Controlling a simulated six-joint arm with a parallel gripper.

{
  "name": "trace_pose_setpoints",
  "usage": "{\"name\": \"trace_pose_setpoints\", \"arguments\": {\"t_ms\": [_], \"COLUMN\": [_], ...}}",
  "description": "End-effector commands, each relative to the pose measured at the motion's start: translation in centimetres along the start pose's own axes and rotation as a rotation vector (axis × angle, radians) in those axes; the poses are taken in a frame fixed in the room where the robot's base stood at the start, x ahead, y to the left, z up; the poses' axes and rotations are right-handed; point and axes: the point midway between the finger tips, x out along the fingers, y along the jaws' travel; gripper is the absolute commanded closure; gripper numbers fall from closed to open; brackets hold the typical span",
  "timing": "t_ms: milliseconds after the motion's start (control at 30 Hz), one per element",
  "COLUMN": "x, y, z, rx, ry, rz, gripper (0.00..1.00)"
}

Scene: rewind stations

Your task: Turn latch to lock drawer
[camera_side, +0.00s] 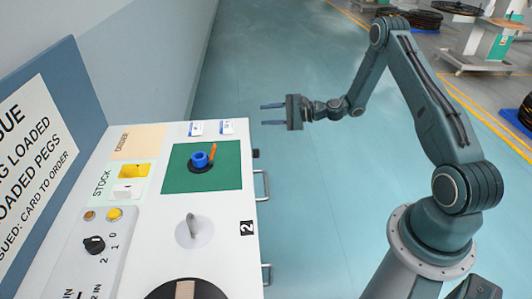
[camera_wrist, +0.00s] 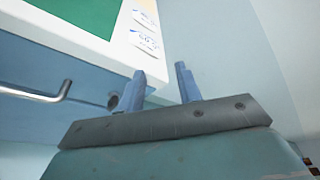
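My gripper (camera_side: 266,114) is open and empty, level with the far end of the bench and just off its right side. Its two blue fingers also show apart in the wrist view (camera_wrist: 160,72). A small dark knob (camera_side: 255,153), which looks like the latch, sticks out of the bench's drawer side, nearer the camera than my fingers. In the wrist view the knob (camera_wrist: 114,100) is partly hidden behind the left finger. A metal drawer handle (camera_side: 264,185) is beside it; the handle also shows in the wrist view (camera_wrist: 40,93). The latch's turn angle is too small to tell.
A second handle (camera_side: 267,274) is lower on the same side. Open floor lies right of the bench.

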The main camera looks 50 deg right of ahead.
Motion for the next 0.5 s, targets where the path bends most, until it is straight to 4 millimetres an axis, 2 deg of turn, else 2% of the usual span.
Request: {"name": "trace_pose_setpoints", "arguments": {"t_ms": [33, 200, 500], "x": [-0.6, -2.4, -5.9], "y": [0.5, 2.4, 5.8], "z": [-1.0, -3.4, -7.2], "rx": [0.065, 0.298, 0.681], "ry": [-0.002, -0.004, 0.045], "rz": [0.023, 0.113, 0.261], "gripper": [0.65, 0.65, 0.65]}}
